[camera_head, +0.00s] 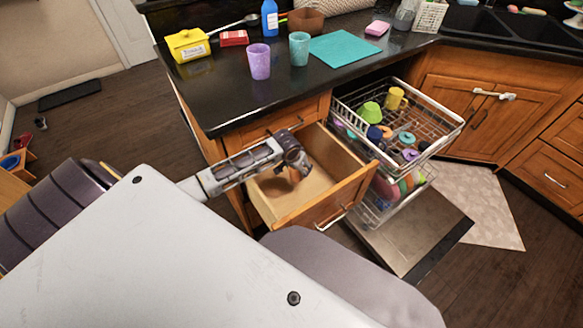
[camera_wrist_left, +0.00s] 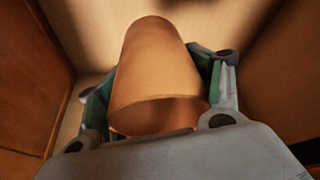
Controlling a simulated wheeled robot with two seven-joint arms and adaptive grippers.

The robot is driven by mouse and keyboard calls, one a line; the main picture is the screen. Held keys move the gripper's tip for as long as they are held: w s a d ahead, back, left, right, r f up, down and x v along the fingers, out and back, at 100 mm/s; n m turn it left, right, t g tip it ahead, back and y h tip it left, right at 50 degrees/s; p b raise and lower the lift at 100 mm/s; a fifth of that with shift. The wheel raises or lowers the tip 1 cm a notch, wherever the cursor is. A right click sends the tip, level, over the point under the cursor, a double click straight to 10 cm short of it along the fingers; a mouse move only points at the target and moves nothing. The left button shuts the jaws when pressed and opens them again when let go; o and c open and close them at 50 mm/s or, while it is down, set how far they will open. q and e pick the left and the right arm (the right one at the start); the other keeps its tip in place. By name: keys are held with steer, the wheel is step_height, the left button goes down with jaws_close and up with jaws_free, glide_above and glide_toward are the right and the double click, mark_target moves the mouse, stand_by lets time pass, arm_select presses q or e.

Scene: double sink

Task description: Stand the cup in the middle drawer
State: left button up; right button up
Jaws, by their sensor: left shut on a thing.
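The cup (camera_wrist_left: 158,70) is plain orange-brown and tapered. In the wrist view it sits between the two fingers of my left gripper (camera_wrist_left: 158,100), which is shut on it. Its narrow end points away from the wrist and its wide end is near the palm. In the head view my left gripper (camera_head: 297,162) reaches over and into the open wooden drawer (camera_head: 325,200), below a closed drawer (camera_head: 272,125). The cup is mostly hidden there by the gripper. I cannot tell whether it touches the drawer floor. My right gripper is not in view.
An open dishwasher rack (camera_head: 440,125) with several dishes stands just right of the drawer. The counter above holds a purple cup (camera_head: 259,62), a teal cup (camera_head: 299,48) and a teal cloth (camera_head: 346,48). The drawer's front part looks clear.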

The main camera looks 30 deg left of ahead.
arm_select(q)
steer(key=shift+w+a+f+b, duration=0.15)
steer(key=shift+a+f+b, duration=0.15)
steer(key=shift+f, duration=0.45)
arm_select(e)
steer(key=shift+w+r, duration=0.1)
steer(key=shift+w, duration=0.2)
arm_select(q)
steer(key=shift+f+b, duration=0.65)
steer(key=shift+f, duration=2.25)
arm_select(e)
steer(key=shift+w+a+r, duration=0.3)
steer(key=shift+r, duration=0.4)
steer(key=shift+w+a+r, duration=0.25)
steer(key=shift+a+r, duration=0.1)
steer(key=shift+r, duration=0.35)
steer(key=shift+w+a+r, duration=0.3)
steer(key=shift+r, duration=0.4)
arm_select(q)
steer(key=shift+f, duration=0.1)
